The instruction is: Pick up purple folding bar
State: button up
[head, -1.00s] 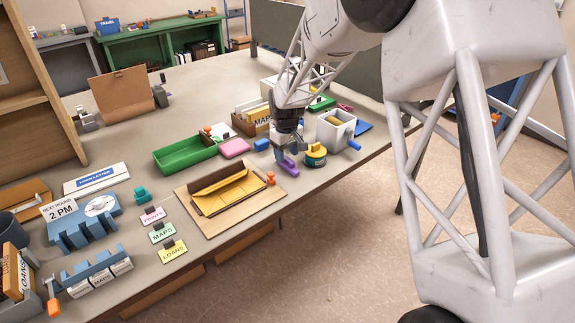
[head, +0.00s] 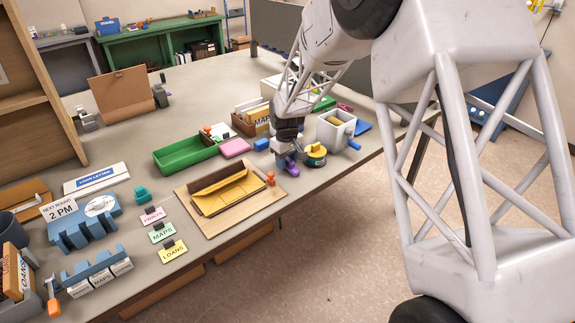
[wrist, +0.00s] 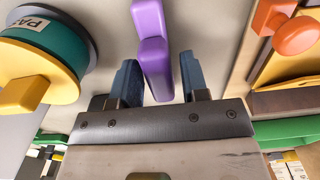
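The purple folding bar (head: 292,169) lies on the table, partly hidden by my gripper (head: 286,158) in the head view. In the wrist view, the purple folding bar (wrist: 154,55) runs between the two blue fingers of my gripper (wrist: 158,63). The fingers are apart, with a visible gap on each side of the bar. The bar has a wider part at the far end and a narrower raised part nearer the palm.
A yellow and green round stamp (head: 315,155) stands close on the right. A wooden board with a yellow folder (head: 222,192) lies at the front left. A white bin (head: 335,130) stands behind.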

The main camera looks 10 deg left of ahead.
aim_at(287, 158)
grip_shut()
jog(key=shift+r, duration=0.1)
jog(key=shift+r, duration=0.7)
notch_tip(287, 158, up, 2)
jog(key=shift+r, duration=0.1)
jog(key=s+d, duration=0.2)
jog(key=s, duration=0.5)
jog(key=s+d+r, duration=0.1)
jog(key=s+d, duration=0.2)
jog(key=s, duration=0.5)
jog(key=shift+d, duration=0.15)
jog(key=shift+r, duration=0.1)
